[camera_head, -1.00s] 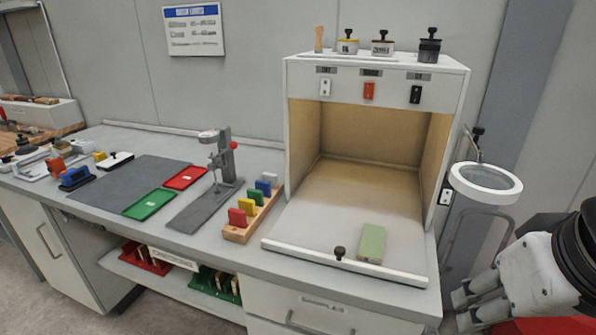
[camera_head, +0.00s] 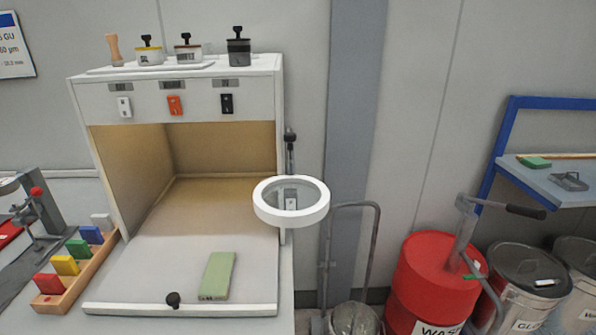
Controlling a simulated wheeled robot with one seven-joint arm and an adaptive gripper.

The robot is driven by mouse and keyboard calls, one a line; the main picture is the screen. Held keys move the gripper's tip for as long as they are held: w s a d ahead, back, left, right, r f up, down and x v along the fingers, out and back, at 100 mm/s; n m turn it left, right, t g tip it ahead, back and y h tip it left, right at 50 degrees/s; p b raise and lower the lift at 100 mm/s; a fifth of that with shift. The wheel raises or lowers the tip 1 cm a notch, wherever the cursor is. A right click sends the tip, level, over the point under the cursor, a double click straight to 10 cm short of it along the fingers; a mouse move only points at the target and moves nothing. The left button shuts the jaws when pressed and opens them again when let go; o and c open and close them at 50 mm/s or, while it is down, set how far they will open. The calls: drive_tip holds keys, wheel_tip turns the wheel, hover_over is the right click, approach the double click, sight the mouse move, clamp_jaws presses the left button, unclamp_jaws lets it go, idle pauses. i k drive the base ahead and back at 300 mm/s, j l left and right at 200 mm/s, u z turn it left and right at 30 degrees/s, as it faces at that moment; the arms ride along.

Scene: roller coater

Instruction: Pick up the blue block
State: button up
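A blue block (camera_head: 91,235) stands in a wooden rack (camera_head: 92,272) at the left of the view. It is near the back of the row, behind a green block (camera_head: 78,249) and in front of a white one (camera_head: 102,221). A yellow block (camera_head: 65,265) and a red block (camera_head: 49,284) stand nearer the front. My gripper is not in view.
A white booth (camera_head: 180,98) stands right of the rack, with a pale green block (camera_head: 217,275) and a dark knob (camera_head: 173,299) at its front. A ring magnifier (camera_head: 291,201) juts out beside it. A red drum (camera_head: 437,280) and bins (camera_head: 526,275) stand right.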

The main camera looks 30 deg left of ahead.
sight(92, 236)
drive_tip(key=k+j, duration=0.2)
drive_tip(key=j, duration=0.45)
drive_tip(key=k+j, duration=0.15)
drive_tip(key=j, duration=0.5)
drive_tip(key=k+j, duration=0.2)
drive_tip(key=j, duration=0.45)
drive_tip(key=k+j+z, duration=0.1)
drive_tip(key=j, duration=0.55)
drive_tip(key=k+j, duration=0.3)
drive_tip(key=j, duration=0.35)
drive_tip(key=k+j, duration=0.2)
drive_tip(key=j, duration=0.4)
drive_tip(key=k+j, duration=0.2)
drive_tip(key=j, duration=0.45)
drive_tip(key=k+j, duration=0.2)
drive_tip(key=j, duration=0.45)
drive_tip(key=i+z, duration=0.05)
